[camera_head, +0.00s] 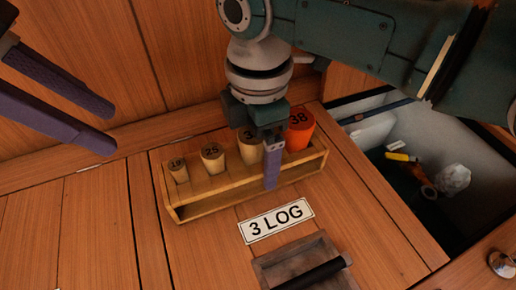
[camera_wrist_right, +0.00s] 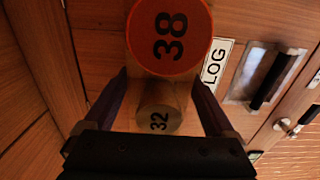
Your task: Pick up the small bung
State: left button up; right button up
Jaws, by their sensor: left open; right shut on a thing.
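A wooden rack (camera_head: 215,189) holds a row of tapered bungs in the head view. The small bung (camera_head: 178,172), pale and seemingly marked 19, stands at its left end. Beside it is the pale 25 bung (camera_head: 212,157), then a partly hidden pale bung (camera_head: 249,147), then the orange 38 bung (camera_head: 299,129). My right gripper (camera_head: 271,165) is over the rack. In the wrist view its fingers (camera_wrist_right: 160,98) are shut on the pale 32 bung (camera_wrist_right: 157,121), with the orange bung (camera_wrist_right: 185,55) beyond. My left gripper (camera_head: 109,127) is open and empty at upper left, apart from the rack.
A "3 LOG" label (camera_head: 277,220) and a recessed panel with a dark handle (camera_head: 315,273) lie in front of the rack. An open compartment (camera_head: 440,205) with loose items is at right. The wooden top left of the rack is clear.

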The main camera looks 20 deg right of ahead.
pick_arm(q)
jog(key=shift+o, duration=0.9)
jog(key=m+t+y, duration=0.1)
jog(key=m+y, duration=0.4)
jog(key=m, duration=1.9)
send_near(175, 164)
jog(key=shift+m, duration=0.4)
jog(key=shift+w+d+f, duration=0.1)
jog(key=shift+d+f, duration=0.05)
jog(key=shift+f, duration=1.3)
jog(key=shift+w+d+f, duration=0.1)
jog(key=shift+f, duration=1.35)
jog(key=shift+w+d+f, duration=0.1)
jog(key=shift+d+f, duration=0.05)
jog(key=shift+f, duration=1.3)
grip_shut()
